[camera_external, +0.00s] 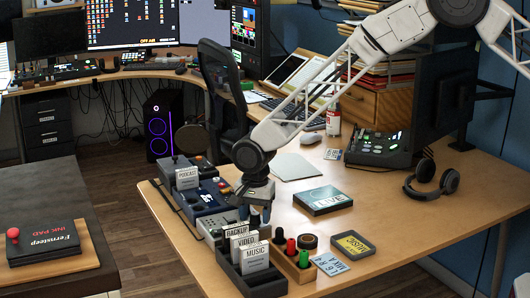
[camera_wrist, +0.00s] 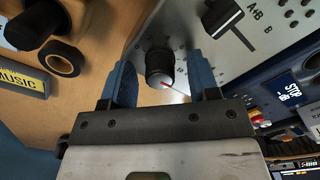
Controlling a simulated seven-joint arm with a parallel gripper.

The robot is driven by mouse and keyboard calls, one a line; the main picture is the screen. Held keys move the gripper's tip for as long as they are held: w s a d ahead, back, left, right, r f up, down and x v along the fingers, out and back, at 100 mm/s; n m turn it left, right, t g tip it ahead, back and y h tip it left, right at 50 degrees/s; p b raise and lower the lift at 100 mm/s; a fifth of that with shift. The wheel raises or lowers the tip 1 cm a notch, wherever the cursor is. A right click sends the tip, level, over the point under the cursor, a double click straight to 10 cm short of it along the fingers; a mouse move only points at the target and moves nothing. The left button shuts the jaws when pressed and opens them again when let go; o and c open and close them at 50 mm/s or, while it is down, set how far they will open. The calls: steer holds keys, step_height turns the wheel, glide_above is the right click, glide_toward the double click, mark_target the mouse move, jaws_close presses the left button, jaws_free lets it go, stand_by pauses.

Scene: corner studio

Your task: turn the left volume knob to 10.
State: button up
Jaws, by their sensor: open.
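A black round volume knob (camera_wrist: 159,62) with a red pointer line stands on a light grey panel (camera_wrist: 184,30) in the wrist view. My gripper (camera_wrist: 165,80) is open, with one blue finger on each side of the knob and a visible gap on both sides. I cannot tell from these frames whether this is the left knob, and no number scale is readable around it. In the external view my gripper (camera_external: 256,213) points down over the desk at the grey device (camera_external: 211,227), and it hides the knob there.
A slider marked A+B (camera_wrist: 228,18) sits on the same panel. File dividers in a dark tray (camera_external: 252,282) stand close in front of my gripper. A wooden holder with colored pieces (camera_external: 296,268) is to the right. A LIVE box (camera_external: 323,200) lies farther right; desk around it is clear.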

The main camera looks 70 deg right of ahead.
mark_target(256, 214)
steer(key=shift+r, duration=3.85)
steer(key=shift+r, duration=0.1)
steer(key=shift+s+r, duration=0.15)
steer(key=shift+r, duration=0.05)
steer(key=s+a+r+n+t, duration=0.15)
steer(key=s+r+n, duration=0.25)
steer(key=s+r, duration=0.8)
steer(key=s+a+r+n, duration=0.3)
steer(key=s+r+n, duration=0.2)
steer(key=s+r, duration=0.75)
steer(key=s+a+n+t, duration=0.1)
steer(key=s+n, duration=0.7)
steer(key=s, duration=2.5)
steer(key=shift+s+a+n, duration=0.3)
steer(key=shift+s+a, duration=0.05)
steer(key=shift+a, duration=0.35)
